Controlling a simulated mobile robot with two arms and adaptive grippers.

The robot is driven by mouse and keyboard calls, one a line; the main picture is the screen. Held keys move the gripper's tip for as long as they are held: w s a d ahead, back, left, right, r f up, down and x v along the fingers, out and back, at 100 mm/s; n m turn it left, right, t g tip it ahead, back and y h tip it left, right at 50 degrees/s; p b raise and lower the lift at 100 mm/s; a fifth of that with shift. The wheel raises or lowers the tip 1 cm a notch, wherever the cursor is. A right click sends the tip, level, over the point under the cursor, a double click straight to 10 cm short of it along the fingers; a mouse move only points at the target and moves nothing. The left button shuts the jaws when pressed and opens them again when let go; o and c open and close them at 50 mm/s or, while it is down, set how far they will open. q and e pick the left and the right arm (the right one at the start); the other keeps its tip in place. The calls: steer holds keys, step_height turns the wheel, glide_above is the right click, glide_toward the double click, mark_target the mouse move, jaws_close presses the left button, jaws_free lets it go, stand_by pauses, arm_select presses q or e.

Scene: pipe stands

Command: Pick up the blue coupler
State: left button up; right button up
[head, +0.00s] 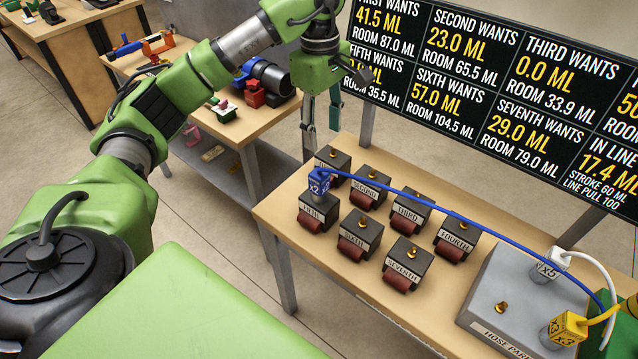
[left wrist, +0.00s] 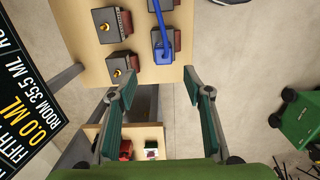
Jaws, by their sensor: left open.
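The blue coupler (head: 319,183), marked x2, sits upright on the block labelled FIFTH (head: 318,214) at the left end of the bench. A blue hose (head: 430,204) runs from its top to the right. In the left wrist view the blue coupler (left wrist: 162,50) shows from above, beyond the fingertips. My left gripper (head: 321,122) is open and empty, fingers pointing down, apart from the coupler and behind it in the head view. Its open fingers also show in the left wrist view (left wrist: 158,88). My right gripper is not in view.
Several brass-topped blocks, such as SECOND (head: 367,185) and SIXTH (head: 360,234), stand close by. The hose park (head: 490,285) holds a white coupler (head: 548,262) and a yellow coupler (head: 564,329). A display board (head: 500,80) stands behind. A cluttered side table (head: 262,118) is at left.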

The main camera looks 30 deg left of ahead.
arm_select(q)
steer(key=p, duration=0.2)
glide_above(319, 172)
steer(key=f, duration=0.7)
steer(key=shift+a+f, duration=0.25)
steer(key=shift+f, duration=0.1)
steer(key=shift+d+f, duration=0.1)
steer(key=shift+f, duration=0.4)
steer(key=f, duration=0.1)
steer(key=f+p, duration=0.2)
steer(key=shift+d+f, duration=0.25)
steer(key=shift+f, duration=0.1)
steer(key=shift+f+p, duration=0.3)
steer(key=shift+f, duration=0.15)
steer(key=c, duration=1.2)
